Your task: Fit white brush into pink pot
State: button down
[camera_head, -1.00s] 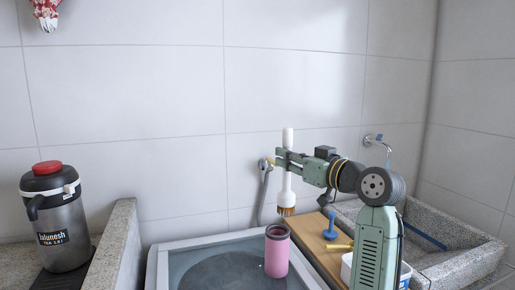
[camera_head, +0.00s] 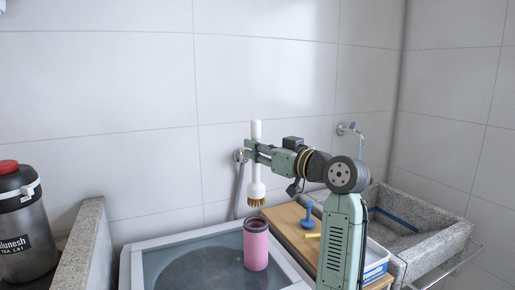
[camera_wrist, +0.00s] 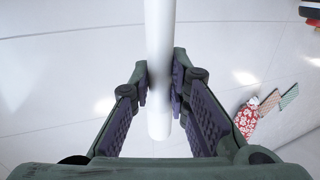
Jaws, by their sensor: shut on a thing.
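The white brush (camera_head: 257,172) hangs upright, its brown bristles down. My gripper (camera_head: 254,151) is shut on its handle, which also shows as a white rod (camera_wrist: 160,60) between the pads in the wrist view. The pink pot (camera_head: 256,249) stands upright with its dark open mouth up, on the glass-topped surface below. In the head view the bristles are above the pot's rim and appear apart from it, nearly in line with its mouth. The exact depth between them I cannot tell. The inside of the pot is mostly hidden.
A wooden board (camera_head: 287,222) with a blue plunger-like tool (camera_head: 308,215) and a yellow item (camera_head: 313,235) lies right of the pot. A stone sink (camera_head: 440,240) is at the right. A dark jug (camera_head: 22,225) stands at the left behind a stone ledge (camera_head: 88,240).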

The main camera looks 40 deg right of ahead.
aim_at(259, 170)
jog(key=shift+f+b, duration=1.25)
jog(key=shift+f, duration=0.95)
jog(key=shift+f+b, duration=2.3)
jog(key=shift+f, duration=1.1)
jog(key=shift+r, duration=0.1)
jog(key=shift+w+r+p, duration=0.15)
jog(key=shift+r+p, duration=0.45)
jog(key=shift+r, duration=0.1)
jog(key=shift+r+p, duration=1.45)
jog(key=shift+r, duration=0.7)
